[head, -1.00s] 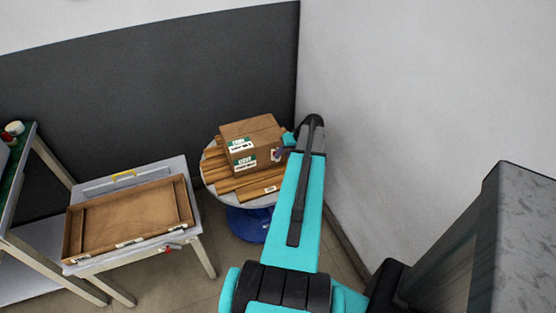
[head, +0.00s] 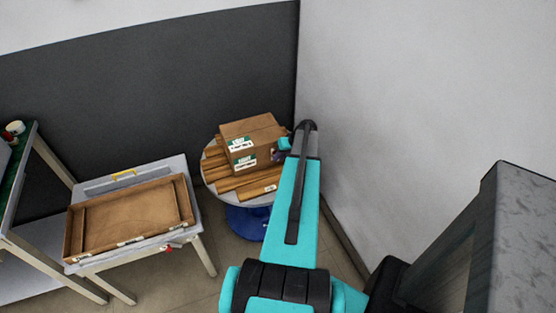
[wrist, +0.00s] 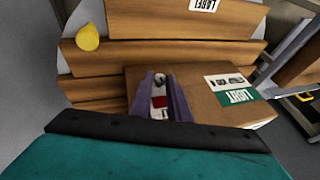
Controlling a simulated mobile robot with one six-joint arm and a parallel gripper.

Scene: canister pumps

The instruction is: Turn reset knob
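I cannot make out a reset knob for certain in either view. A small red part (head: 168,248) shows on the front edge of the low table, too small to identify. My gripper (wrist: 161,82) has purple fingers that stand apart in the wrist view, in front of a cardboard box (wrist: 200,97). In the head view the gripper (head: 280,156) is beside the box's right side, mostly hidden by my own arm.
A yellow rounded thing (wrist: 88,38) shows by the planks. A shallow wooden tray (head: 128,214) lies on the low table (head: 197,215). A grey wall (head: 420,100) stands close on the right.

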